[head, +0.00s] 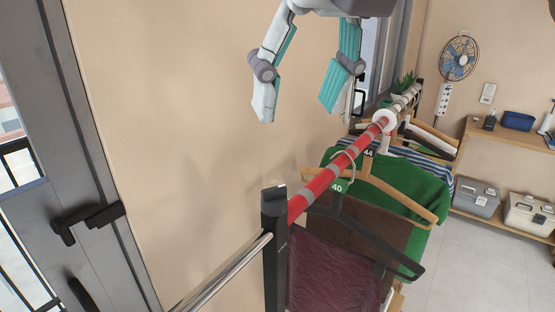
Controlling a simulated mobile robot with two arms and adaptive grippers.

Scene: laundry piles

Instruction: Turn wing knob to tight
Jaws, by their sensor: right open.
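My right gripper (298,108) hangs in from the top, its two teal-padded fingers spread wide and empty. It is above and behind the near end of a red-and-grey clothes rail (319,184) in the picture. A black upright post (274,245) stands at the rail's near end, with a small dark piece on its top. I cannot clearly make out a wing knob or whether it is tight. The gripper touches nothing that I can see. My left gripper is not in view.
Clothes hang on the rail, including a maroon garment (325,272) and a green one (402,185). A bare metal bar (225,272) runs left from the post. A grey-framed door (90,150) is at left. Shelves (520,148) and a fan (459,58) are at right.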

